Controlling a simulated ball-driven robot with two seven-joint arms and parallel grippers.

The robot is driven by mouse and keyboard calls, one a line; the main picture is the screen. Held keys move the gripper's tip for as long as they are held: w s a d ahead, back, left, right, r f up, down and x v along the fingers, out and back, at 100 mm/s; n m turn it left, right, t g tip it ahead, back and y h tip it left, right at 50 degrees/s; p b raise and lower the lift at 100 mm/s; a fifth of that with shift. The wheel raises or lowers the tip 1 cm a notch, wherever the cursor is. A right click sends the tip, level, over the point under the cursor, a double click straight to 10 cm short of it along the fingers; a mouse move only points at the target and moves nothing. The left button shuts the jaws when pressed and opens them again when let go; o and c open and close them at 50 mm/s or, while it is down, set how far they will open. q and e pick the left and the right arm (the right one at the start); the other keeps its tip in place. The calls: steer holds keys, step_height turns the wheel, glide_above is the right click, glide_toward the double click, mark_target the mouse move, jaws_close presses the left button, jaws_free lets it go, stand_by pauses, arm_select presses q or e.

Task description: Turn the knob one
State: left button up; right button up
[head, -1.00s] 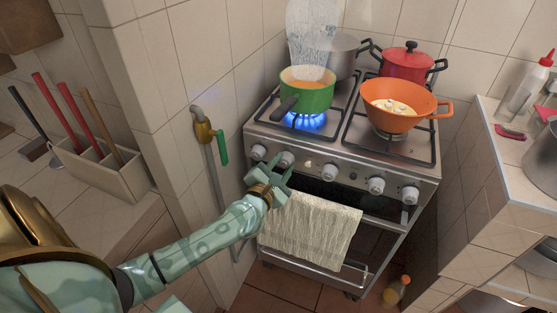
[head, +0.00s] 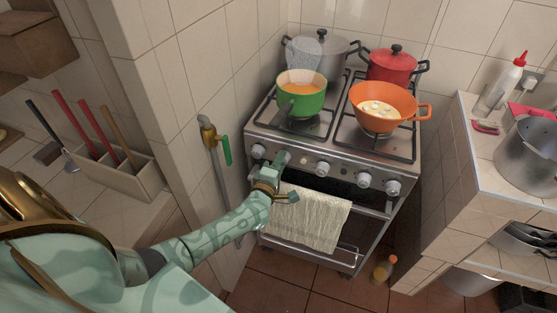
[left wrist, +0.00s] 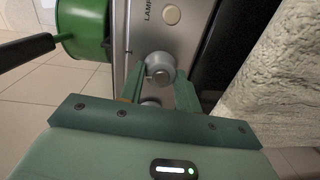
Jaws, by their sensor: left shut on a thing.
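The stove (head: 330,205) has a row of grey knobs along its front panel. My left gripper (head: 281,162) is at the second knob from the left and hides most of it in the head view. In the left wrist view my left gripper (left wrist: 155,80) is shut on this knob (left wrist: 160,67), with a finger on each side. The leftmost knob (head: 259,151) shows uncovered beside the gripper. The green pot (head: 301,98) stands on the front left burner, and no flame shows under it. My right gripper is not in view.
A cream towel (head: 312,217) hangs on the oven handle just below the gripper. An orange pan (head: 378,122), a red pot (head: 393,68) and a grey pot (head: 330,50) stand on the stove. A pipe with a green-handled valve (head: 224,150) is on the wall left of the stove.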

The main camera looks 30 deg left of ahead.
arm_select(q)
steer(key=shift+d+m+p, duration=0.1)
steer(key=shift+m+p, duration=0.4)
steer(key=shift+m, duration=0.4)
steer(key=shift+f, duration=0.1)
steer(key=o, duration=1)
steer(key=shift+s, duration=0.15)
steer(key=shift+s+d, duration=0.1)
steer(key=shift+s, duration=0.25)
steer(key=p+v, duration=0.3)
steer(key=v, duration=1.2)
steer(key=shift+s+d, duration=0.1)
steer(key=shift+s, duration=0.05)
